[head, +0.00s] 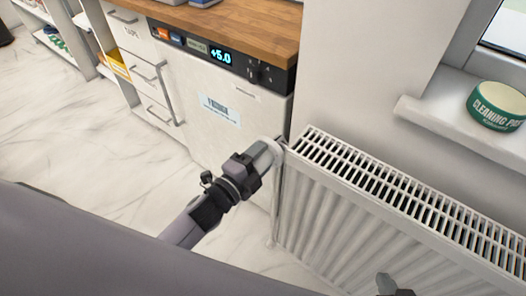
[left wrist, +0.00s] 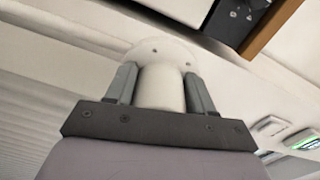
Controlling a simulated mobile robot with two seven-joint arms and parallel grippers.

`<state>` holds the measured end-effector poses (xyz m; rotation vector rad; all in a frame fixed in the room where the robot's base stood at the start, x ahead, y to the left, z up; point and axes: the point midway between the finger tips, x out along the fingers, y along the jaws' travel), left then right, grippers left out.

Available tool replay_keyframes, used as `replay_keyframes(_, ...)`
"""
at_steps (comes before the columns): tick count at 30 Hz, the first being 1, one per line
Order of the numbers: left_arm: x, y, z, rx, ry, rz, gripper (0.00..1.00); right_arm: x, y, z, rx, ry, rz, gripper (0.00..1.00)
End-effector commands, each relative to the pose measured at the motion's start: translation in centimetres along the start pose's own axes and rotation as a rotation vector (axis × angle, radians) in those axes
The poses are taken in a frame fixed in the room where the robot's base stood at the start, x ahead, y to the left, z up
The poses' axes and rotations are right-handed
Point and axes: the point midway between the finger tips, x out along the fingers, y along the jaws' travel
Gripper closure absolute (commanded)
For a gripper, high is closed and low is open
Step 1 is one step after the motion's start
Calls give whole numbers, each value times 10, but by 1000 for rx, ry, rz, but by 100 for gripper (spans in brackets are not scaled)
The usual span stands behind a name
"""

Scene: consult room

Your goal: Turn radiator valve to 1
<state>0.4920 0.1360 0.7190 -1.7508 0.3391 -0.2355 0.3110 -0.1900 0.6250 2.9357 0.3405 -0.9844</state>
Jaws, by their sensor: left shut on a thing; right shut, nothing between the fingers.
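The radiator valve is a white rounded knob (head: 270,148) at the near left top corner of the white radiator (head: 345,215). In the left wrist view the valve (left wrist: 161,88) is a white cylinder with a wider round flange behind it. My left gripper (head: 260,157) reaches the valve, and in the left wrist view its two grey fingers (left wrist: 160,82) are shut on the valve from both sides. No number marks on the valve can be read. Only the tip of my right gripper (head: 391,285) shows, shut and empty, in front of the radiator at the bottom edge.
A white appliance (head: 215,105) with a lit display stands behind the valve, under a wooden counter (head: 235,25). White drawers (head: 145,65) are to its left. A green tub (head: 497,106) sits on the windowsill (head: 455,125) at right. The marble floor at left is clear.

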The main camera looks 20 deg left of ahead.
Motion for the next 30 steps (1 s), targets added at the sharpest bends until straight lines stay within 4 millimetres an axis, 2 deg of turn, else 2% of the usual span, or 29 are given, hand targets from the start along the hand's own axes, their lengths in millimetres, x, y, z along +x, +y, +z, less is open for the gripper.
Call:
replay_keyframes(9, 0, 0, 1, -105, 1, -1, 78, -3, 0, -4, -2, 3, 1, 100)
replay_keyframes(24, 0, 0, 1, -120, 1, -1, 78, -3, 1, -3, -3, 1, 3, 100)
replay_keyframes(25, 0, 0, 1, -120, 1, 0, 41, -3, 1, -3, -3, 1, 3, 100)
replay_keyframes(30, 0, 0, 1, -120, 2, 0, 39, -3, 1, -3, -3, 1, 3, 100)
